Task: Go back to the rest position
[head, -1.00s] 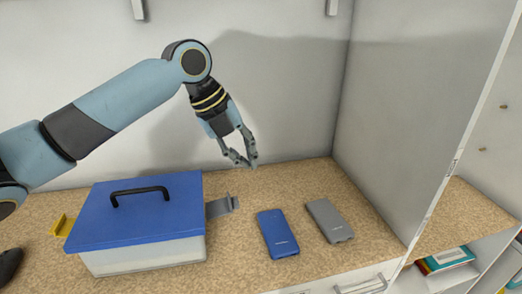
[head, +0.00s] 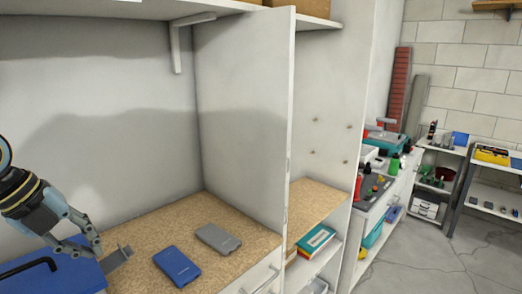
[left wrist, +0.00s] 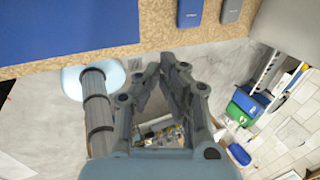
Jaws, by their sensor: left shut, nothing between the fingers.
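My left gripper (head: 97,243) is at the left edge of the head view, in front of the back wall and near the blue lid. It is shut and empty. In the left wrist view its fingers (left wrist: 162,62) appear against the grey floor, close to the counter's front edge. My right gripper is in neither view.
A blue-lidded box (head: 75,279) stands below the gripper. A blue phone-like item (head: 177,266) and a grey one (head: 217,238) lie on the cork-coloured counter (head: 150,228). A white partition (head: 250,130) rises to their right. Cluttered shelves stand farther right.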

